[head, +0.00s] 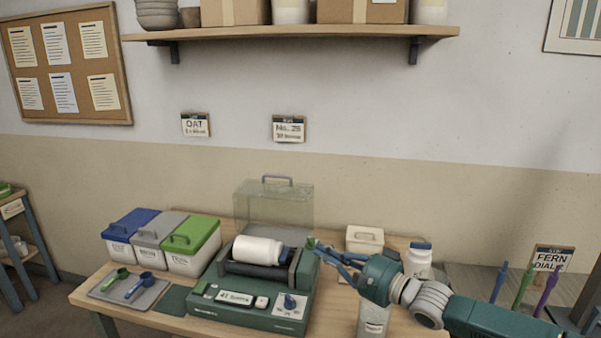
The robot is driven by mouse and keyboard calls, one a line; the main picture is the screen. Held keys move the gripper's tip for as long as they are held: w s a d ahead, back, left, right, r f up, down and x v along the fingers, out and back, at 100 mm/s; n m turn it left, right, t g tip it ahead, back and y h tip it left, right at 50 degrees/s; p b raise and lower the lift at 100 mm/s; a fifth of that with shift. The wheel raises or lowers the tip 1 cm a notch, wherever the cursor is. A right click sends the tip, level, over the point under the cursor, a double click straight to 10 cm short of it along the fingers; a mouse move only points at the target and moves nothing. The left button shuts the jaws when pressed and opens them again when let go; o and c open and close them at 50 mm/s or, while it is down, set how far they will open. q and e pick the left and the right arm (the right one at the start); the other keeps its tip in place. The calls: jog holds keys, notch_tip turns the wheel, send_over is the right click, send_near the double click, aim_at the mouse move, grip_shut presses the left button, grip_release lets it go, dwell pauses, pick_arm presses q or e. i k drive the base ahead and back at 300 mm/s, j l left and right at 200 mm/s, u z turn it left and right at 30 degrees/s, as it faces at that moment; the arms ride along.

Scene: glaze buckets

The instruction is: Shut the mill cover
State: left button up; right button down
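The mill (250,308) is a green machine on the table. A white jar with a blue lid (258,250) lies on its side on top of it. The clear, greenish mill cover (273,207) stands raised behind the jar, with a grey handle (276,179) at its top. My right gripper (318,252) comes in from the right, with its fingertips by the mill's right side, below and to the right of the cover. It appears apart from the cover handle. The finger gap is too small to read. My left gripper is not in view.
Lidded bins, blue (131,223), grey (160,228) and green (192,247), stand left of the mill. A tray (128,288) with scoops lies in front of them. A cream box (364,238) and a white bottle (418,260) stand at the right. A shelf (300,33) hangs above.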

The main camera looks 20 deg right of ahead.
aim_at(294, 238)
jog(key=i+l, duration=0.45)
jog(key=i, duration=0.2)
jog(key=i+l, duration=0.5)
jog(key=i, duration=0.15)
